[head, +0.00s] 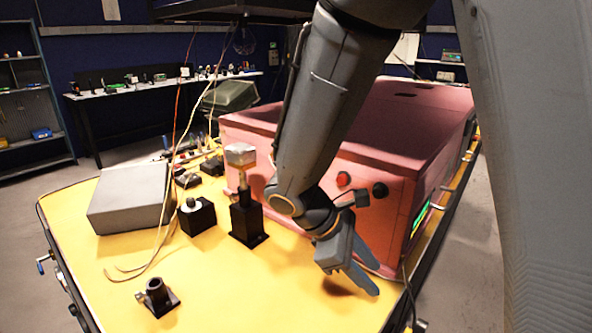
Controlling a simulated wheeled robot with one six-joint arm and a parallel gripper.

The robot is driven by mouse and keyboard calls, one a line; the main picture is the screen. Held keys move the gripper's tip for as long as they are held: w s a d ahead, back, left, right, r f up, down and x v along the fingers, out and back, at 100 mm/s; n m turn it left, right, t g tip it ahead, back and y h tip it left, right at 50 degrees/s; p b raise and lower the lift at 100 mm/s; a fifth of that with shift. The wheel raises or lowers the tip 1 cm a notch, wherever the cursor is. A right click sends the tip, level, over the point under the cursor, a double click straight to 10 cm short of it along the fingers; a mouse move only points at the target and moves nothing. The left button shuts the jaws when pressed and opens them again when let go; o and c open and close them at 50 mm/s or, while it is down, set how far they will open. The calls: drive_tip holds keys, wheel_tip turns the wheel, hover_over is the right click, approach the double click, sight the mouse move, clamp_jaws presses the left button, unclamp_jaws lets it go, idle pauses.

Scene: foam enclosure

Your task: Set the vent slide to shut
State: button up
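The pink foam enclosure (420,130) stands on the yellow table, right of centre. Its near face carries a red round button (343,179) and a black round knob (380,190). My gripper (376,281) points down to the right, low over the table in front of the enclosure's near face. Its two fingers are apart, with nothing seen between them.
A grey box (130,198), black posts on blocks (247,220) and a small black holder (157,297) stand on the yellow table (220,290) to the left. Loose pale cables (158,245) hang onto it. The table's front middle is clear. A green-lit panel (419,221) shows on the enclosure's right side.

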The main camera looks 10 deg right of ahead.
drive_tip(key=w+a+r+n+t+h, duration=0.3)
drive_tip(key=w+a+r+n+t, duration=0.4)
drive_tip(key=a, duration=0.2)
drive_tip(key=w+a+r+n+t+h, duration=0.2)
drive_tip(key=w+a+r+n+t, duration=0.45)
drive_tip(key=w+a, duration=0.2)
drive_tip(key=p+x, duration=0.3)
drive_tip(key=x, duration=0.3)
drive_tip(key=shift+d+f, duration=0.2)
drive_tip(key=shift+d, duration=0.05)
drive_tip(key=shift+w, duration=0.15)
drive_tip(key=shift+c, duration=0.3)
clamp_jaws()
